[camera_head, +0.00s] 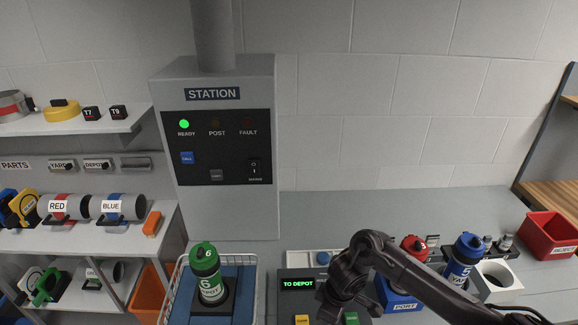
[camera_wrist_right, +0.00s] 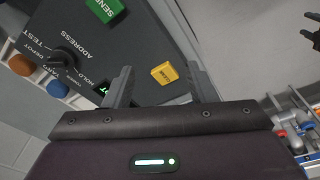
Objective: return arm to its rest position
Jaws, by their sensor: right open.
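My right arm (camera_head: 420,272) is dark and comes in from the lower right in the head view. It bends down over the control panel (camera_head: 297,273). My right gripper (camera_head: 335,302) is low at that panel, and its fingertips are hard to make out there. In the right wrist view my right gripper (camera_wrist_right: 161,82) is open, its two fingers apart with nothing held between them. A yellow button (camera_wrist_right: 164,73) shows between the fingers; contact cannot be told. A dark pronged part at the right edge of the wrist view may be my left gripper, cut off by the frame.
A green-capped tube (camera_head: 205,270) stands upright in the blue station bay. Red-capped (camera_head: 413,248) and blue-capped (camera_head: 463,258) tubes stand near my right forearm. A red bin (camera_head: 550,237) is at the right. The grey counter behind the arm (camera_head: 400,210) is clear.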

